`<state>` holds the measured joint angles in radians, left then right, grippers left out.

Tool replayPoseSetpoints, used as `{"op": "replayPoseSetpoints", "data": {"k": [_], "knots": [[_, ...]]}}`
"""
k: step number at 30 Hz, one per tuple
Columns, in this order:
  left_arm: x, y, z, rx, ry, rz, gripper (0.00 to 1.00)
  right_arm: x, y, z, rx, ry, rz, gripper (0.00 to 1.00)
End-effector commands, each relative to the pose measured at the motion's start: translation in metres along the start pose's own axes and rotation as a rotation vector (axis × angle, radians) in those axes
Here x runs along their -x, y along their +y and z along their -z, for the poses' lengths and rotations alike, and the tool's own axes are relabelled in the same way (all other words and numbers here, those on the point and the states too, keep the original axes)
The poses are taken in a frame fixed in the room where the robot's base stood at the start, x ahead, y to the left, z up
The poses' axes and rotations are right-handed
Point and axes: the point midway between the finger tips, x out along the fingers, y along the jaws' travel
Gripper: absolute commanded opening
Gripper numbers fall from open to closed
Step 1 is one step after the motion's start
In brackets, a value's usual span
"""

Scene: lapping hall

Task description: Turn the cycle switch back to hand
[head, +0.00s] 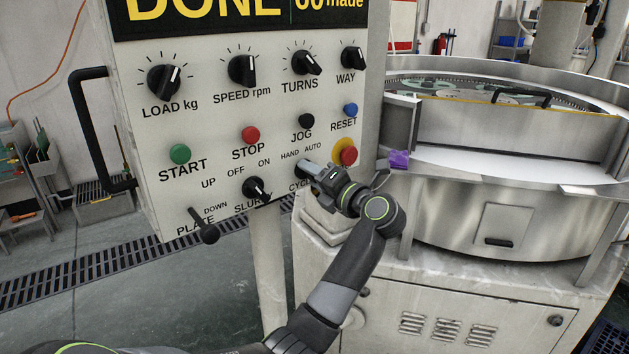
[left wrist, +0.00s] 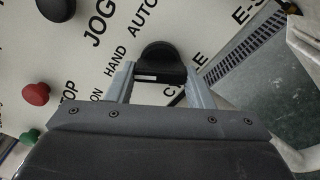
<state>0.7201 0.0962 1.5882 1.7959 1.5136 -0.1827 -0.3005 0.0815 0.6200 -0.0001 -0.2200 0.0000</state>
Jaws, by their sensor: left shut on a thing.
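The cycle switch (left wrist: 162,55) is a dark knob on the white control panel (head: 225,115), with a dark grip bar. In the left wrist view a white mark shows at the left end of its bar, on the side of the HAND label. The AUTO label is further up. My left gripper (head: 307,169) reaches the panel's lower right and covers most of the switch in the head view. Its two fingers (left wrist: 161,84) are on either side of the grip bar, shut on it. My right gripper is in neither view.
A red emergency stop (head: 348,155) on yellow sits close to the right of my gripper. The jog button (head: 306,121) is just above, the slurry switch (head: 256,188) to the left. The plate lever (head: 205,229) juts out lower left. A round lapping machine (head: 470,205) stands at right.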

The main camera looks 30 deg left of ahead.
Motion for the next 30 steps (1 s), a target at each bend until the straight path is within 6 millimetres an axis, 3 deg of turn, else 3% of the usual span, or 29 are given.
{"op": "replayPoseSetpoints", "data": {"k": [13,14,18,30], "knots": [[0.0001,-0.0004,0.0002,0.012,0.001,0.001,0.24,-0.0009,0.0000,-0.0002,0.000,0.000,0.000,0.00],[0.0001,-0.0004,0.0002,0.012,0.001,0.001,0.50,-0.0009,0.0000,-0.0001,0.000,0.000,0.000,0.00],[0.0001,-0.0003,0.0001,0.011,0.001,0.001,0.68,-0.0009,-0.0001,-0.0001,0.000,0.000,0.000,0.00],[0.0036,-0.0008,-0.0011,0.010,0.000,0.002,0.69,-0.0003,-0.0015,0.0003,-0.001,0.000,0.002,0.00]]}}
